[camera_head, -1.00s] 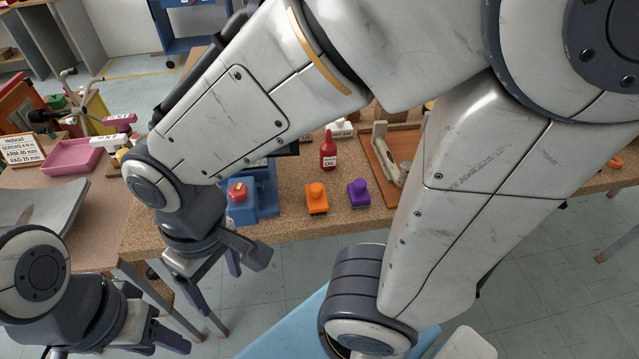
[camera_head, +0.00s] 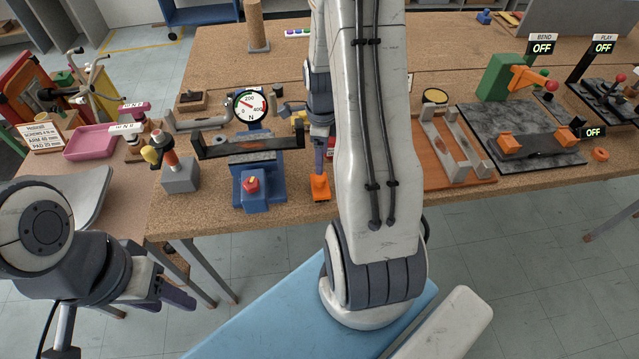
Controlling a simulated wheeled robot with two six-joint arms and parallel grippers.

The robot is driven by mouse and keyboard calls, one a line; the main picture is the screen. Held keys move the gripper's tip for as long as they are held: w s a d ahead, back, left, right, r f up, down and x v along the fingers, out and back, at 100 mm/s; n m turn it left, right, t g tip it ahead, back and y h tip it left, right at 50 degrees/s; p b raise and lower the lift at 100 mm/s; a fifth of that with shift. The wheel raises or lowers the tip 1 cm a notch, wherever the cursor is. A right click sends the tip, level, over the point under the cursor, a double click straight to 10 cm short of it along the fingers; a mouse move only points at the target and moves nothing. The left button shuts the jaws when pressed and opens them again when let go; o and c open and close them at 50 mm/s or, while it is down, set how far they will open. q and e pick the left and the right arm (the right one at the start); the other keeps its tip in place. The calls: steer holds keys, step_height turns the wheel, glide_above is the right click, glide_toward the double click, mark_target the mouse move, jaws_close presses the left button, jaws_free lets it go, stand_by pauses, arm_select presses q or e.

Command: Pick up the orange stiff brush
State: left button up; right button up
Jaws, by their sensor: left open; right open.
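The orange stiff brush (camera_head: 319,187) stands near the front edge of the cork-topped bench (camera_head: 225,217), left of my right forearm. My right gripper (camera_head: 320,162) is directly above it in the picture, fingers pointing down at its top. The fingers are seen edge-on and partly overlap the brush's top, so I cannot tell whether they touch it or straddle it. My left gripper (camera_head: 172,292) is open and empty, low at the left in front of the bench.
A blue fixture with a red knob (camera_head: 251,185) and a dial gauge (camera_head: 250,105) stand just left of the brush. A wooden board with a metal frame (camera_head: 455,150) lies to the right. My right forearm hides the bench immediately right of the brush.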

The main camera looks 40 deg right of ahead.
mark_target(320, 177)
steer(key=shift+a+f, duration=0.1)
steer(key=shift+f, duration=0.85)
steer(key=shift+a+f+p, duration=0.15)
steer(key=shift+f+p, duration=0.3)
steer(key=shift+f, duration=0.1)
step_height(320, 177, down, 3)
steer(key=shift+s+a+f+p, duration=0.1)
steer(key=shift+a+f+p, duration=0.05)
steer(key=shift+p, duration=0.4)
steer(key=shift+f, duration=0.5)
jaws_close()
